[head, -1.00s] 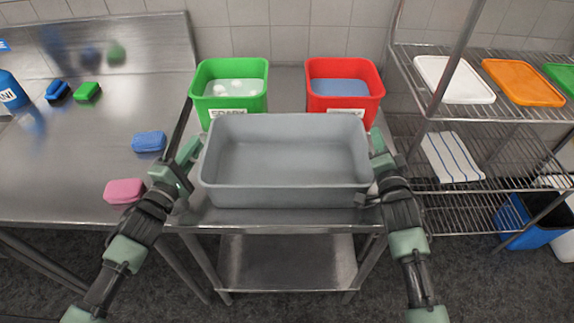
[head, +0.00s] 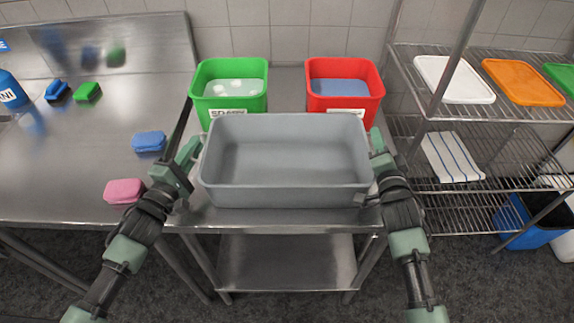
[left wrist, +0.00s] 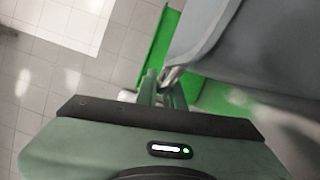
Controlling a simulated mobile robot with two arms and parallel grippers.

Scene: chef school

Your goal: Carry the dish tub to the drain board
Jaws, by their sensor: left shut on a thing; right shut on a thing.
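The grey dish tub (head: 286,196) is empty and level, at the front of a small steel table in the head view. My left gripper (head: 195,150) is shut on its left end. My right gripper (head: 376,142) is shut on its right end. In the left wrist view, my left gripper (left wrist: 160,85) meets the edge of the grey tub (left wrist: 250,55). I cannot tell whether the tub's underside touches the table. The drain board is probably the sloping steel surface (head: 60,170) on the left.
A green bin (head: 203,106) and a red bin (head: 345,105) with liquid stand behind the tub. Blue sponge (head: 149,141) and pink sponge (head: 123,191) lie on the left steel surface, with brushes farther back. A wire shelf (head: 470,120) with trays stands right.

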